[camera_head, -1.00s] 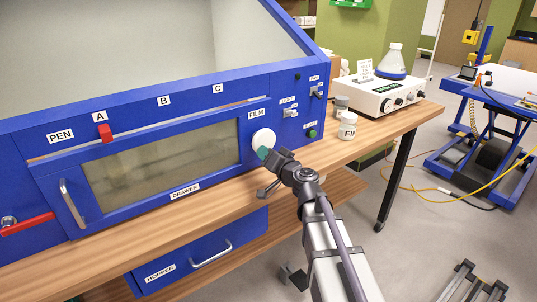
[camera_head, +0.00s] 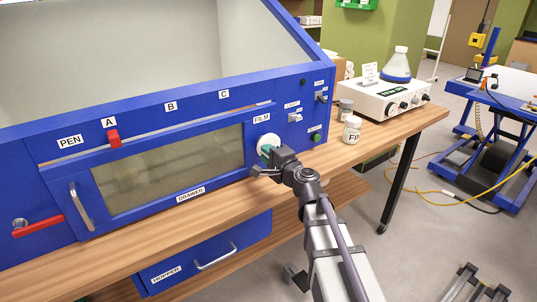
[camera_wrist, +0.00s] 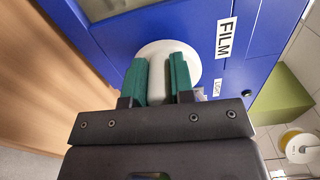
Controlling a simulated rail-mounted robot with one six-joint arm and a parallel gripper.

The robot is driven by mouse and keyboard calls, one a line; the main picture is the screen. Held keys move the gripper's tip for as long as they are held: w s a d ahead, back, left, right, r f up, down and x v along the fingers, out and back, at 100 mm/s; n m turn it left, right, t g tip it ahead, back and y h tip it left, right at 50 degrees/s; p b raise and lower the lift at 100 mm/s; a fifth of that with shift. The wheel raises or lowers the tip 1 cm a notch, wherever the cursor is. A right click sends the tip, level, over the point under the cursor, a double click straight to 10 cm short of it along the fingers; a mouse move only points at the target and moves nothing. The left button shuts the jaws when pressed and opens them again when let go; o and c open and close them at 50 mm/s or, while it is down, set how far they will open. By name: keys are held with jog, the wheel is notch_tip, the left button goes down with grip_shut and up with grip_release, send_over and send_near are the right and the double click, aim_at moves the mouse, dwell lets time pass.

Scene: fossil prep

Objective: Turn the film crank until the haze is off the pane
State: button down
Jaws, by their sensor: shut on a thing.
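The film crank (camera_head: 265,142) is a round white disc on the blue cabinet front, below the FILM label (camera_head: 262,119). It also shows in the wrist view (camera_wrist: 180,49), partly behind my fingers. My gripper (camera_head: 266,150) has green finger pads, seen in the wrist view (camera_wrist: 160,78) on either side of the crank's middle. The pane (camera_head: 170,165) lies left of the crank and looks cloudy, brownish-grey and streaked.
A drawer handle (camera_head: 82,206) and a red lever (camera_head: 38,227) are at the left. A red slider (camera_head: 114,139) sits at A above the pane. Switches (camera_head: 295,117) and a green button (camera_head: 316,137) are right of the crank.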

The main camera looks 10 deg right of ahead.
jog(key=m, duration=0.2)
jog(key=r+m+p, duration=0.1)
jog(key=m, duration=0.3)
jog(key=shift+d+r, duration=0.2)
jog(key=shift+r, duration=0.1)
jog(key=m, duration=0.4)
jog(key=d+m+p, duration=0.1)
jog(key=shift+w+r+m, duration=0.25)
jog(key=shift+r+m, duration=0.15)
jog(key=c, duration=1)
grip_release()
jog(key=shift+o, duration=0.2)
jog(key=v, duration=1)
jog(key=shift+s, duration=0.35)
jog(key=shift+d, duration=0.1)
